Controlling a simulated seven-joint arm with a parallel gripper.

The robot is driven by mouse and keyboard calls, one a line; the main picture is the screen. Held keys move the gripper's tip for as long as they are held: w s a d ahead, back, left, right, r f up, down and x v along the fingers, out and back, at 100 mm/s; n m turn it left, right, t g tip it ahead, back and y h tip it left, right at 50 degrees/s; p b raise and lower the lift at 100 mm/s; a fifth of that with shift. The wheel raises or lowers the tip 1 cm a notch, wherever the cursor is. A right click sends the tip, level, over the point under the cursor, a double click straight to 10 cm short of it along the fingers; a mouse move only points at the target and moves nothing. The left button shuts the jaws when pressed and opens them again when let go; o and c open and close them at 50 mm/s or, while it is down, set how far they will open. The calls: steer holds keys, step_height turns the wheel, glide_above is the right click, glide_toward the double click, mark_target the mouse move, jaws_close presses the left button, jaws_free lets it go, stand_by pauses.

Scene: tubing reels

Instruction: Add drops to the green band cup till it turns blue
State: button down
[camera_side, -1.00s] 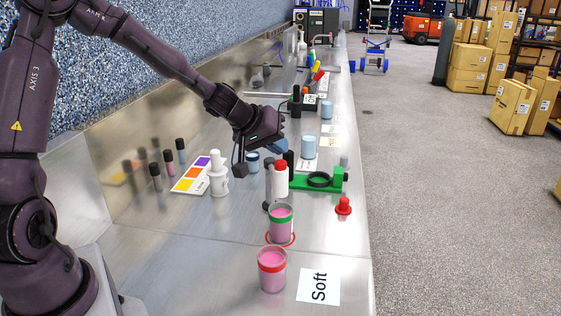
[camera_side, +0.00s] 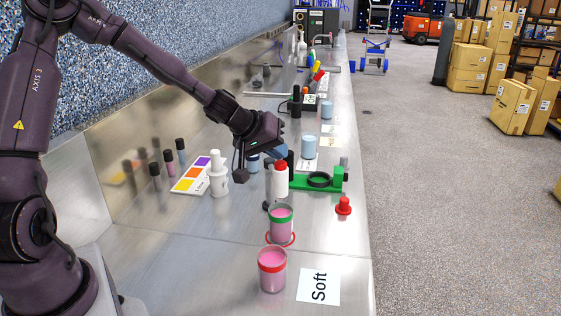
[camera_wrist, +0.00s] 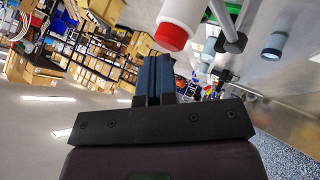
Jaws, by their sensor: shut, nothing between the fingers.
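The green band cup (camera_side: 281,224) holds pink liquid and stands upright on a red ring mark. A second cup with a red band (camera_side: 272,271), also pink inside, stands in front of it beside a card reading "Soft" (camera_side: 319,287). A white bottle with a red cap (camera_side: 280,181) stands upright behind the green band cup; it also shows large at the top of the wrist view (camera_wrist: 180,20). A white dropper bottle (camera_side: 218,178) stands to the left. My gripper (camera_side: 280,150) is behind and above the red-capped bottle, apart from the cups. Its blue fingers (camera_wrist: 153,80) are shut and empty.
A green holder with a black ring (camera_side: 322,181) and a red bulb (camera_side: 344,206) lie to the right. Pale blue cups (camera_side: 309,147) stand farther back. The bench's front left is clear.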

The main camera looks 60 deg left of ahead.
steer(key=shift+f, duration=0.25)
stand_by(0.4)
steer(key=shift+r, duration=0.95)
steer(key=shift+d+r, duration=0.2)
steer(key=shift+r, duration=0.45)
steer(key=shift+a+r, duration=0.15)
steer(key=shift+r, duration=1.7)
stand_by(1.7)
